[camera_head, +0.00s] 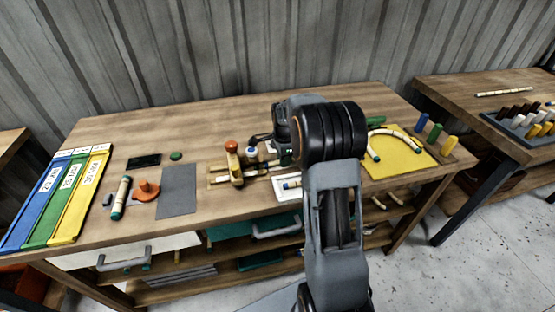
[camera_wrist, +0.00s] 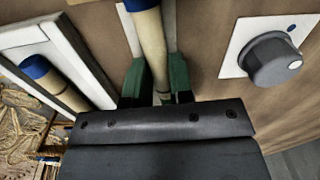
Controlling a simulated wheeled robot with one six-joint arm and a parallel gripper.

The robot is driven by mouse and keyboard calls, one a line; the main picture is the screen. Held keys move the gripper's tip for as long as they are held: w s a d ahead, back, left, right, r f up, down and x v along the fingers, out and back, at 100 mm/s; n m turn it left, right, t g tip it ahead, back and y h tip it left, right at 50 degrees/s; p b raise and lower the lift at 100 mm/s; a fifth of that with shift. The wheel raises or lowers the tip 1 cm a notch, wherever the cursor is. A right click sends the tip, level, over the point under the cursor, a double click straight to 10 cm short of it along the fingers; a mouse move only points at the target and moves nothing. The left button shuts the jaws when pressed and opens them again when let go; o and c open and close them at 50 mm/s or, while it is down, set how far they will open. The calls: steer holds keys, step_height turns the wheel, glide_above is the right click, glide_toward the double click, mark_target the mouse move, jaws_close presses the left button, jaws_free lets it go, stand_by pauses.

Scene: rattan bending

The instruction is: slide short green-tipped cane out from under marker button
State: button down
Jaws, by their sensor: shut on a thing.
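A short pale cane (camera_head: 121,195) with a green tip lies on the left of the bench, in the head view. An orange button-like knob (camera_head: 146,188) stands close to its right; whether they touch is unclear. A small green disc (camera_head: 176,156) lies farther back. My gripper (camera_wrist: 156,84) is far to their right, over the middle of the bench. In the wrist view its green fingers are shut on a pale cane (camera_wrist: 150,40) with a blue band. The wrist hides most of the gripper in the head view.
A white tray (camera_head: 280,195) with a blue-tipped cane is beside my gripper. A wooden clamp (camera_head: 233,165) stands left of it. A grey knob (camera_wrist: 275,62) on a white plate shows in the wrist view. A yellow board (camera_head: 400,168) with a bent cane lies right. A grey mat (camera_head: 177,190) is clear.

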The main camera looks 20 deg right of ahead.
steer(key=shift+s+d, duration=0.25)
steer(key=shift+d, duration=0.75)
steer(key=shift+s+d, duration=0.2)
steer(key=shift+d, duration=0.8)
steer(key=c, duration=0.9)
jaws_free()
steer(key=shift+r, duration=0.15)
step_height(320, 180, up, 14)
steer(key=shift+f+p, duration=0.25)
steer(key=shift+p, duration=0.25)
